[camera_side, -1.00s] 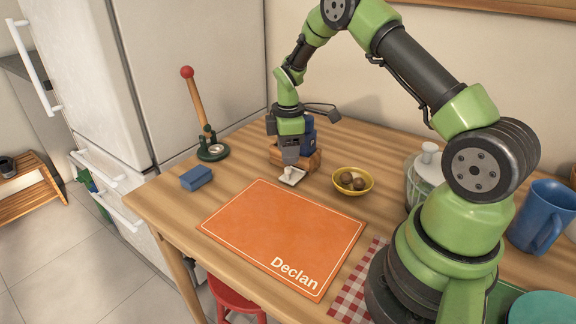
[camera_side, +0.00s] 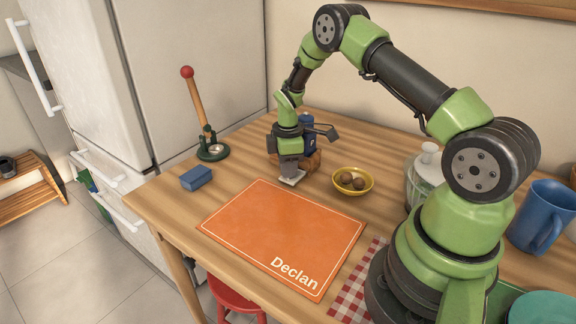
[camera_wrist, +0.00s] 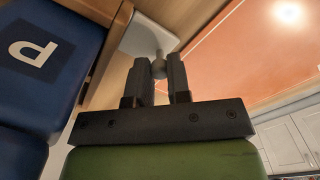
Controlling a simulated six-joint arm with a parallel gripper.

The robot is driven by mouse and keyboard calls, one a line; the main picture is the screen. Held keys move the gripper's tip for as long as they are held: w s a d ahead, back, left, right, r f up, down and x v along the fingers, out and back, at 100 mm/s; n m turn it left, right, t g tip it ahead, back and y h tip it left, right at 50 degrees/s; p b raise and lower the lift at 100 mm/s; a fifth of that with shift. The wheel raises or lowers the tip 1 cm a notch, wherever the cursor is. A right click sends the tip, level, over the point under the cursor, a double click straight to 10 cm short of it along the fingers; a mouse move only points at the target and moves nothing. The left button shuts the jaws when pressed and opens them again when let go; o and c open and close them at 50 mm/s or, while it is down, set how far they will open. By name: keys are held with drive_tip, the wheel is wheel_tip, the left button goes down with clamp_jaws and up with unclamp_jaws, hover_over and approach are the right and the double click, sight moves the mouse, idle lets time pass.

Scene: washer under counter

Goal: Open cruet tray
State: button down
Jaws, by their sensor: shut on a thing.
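The cruet tray is a wooden holder (camera_side: 313,162) toward the back of the table, partly hidden behind my gripper. A dark blue cruet stands in it; a white letter P marks the cruet (camera_wrist: 35,95) in the wrist view. A thin white panel (camera_side: 292,180) shows low at the holder's front, and the panel (camera_wrist: 147,38) also shows in the wrist view. A grey round knob (camera_wrist: 158,68) stands up by this panel. My gripper (camera_side: 289,172) points down at the panel. In the wrist view, its fingers are shut on the knob.
An orange mat (camera_side: 280,240) marked "Declan" lies in front. A yellow bowl (camera_side: 352,181) with brown balls is to the right. A blue block (camera_side: 196,178) and a green stand with a red-tipped lever (camera_side: 196,105) are to the left. Bare wood surrounds the holder's left side.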

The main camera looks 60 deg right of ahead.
drive_tip(key=a, duration=0.5)
drive_tip(key=c, duration=1.1)
unclamp_jaws()
drive_tip(key=shift+d, duration=0.1)
drive_tip(key=shift+o, duration=0.2)
wheel_tip(320, 180, up, 10)
drive_tip(key=shift+r, duration=0.1)
drive_tip(key=s+a+r+m+t, duration=0.2)
drive_tip(key=s+a+r+m, duration=0.15)
drive_tip(key=r, duration=0.65)
drive_tip(key=s+a+r+m+t+y, duration=0.1)
drive_tip(key=s+a+r+m, duration=0.3)
drive_tip(key=s, duration=0.4)
drive_tip(key=s+a+r+m+t+y, duration=0.1)
drive_tip(key=s+a+r+m+t, duration=0.3)
drive_tip(key=s, duration=0.5)
drive_tip(key=shift+a+r+m, duration=0.15)
drive_tip(key=shift+m, duration=0.6)
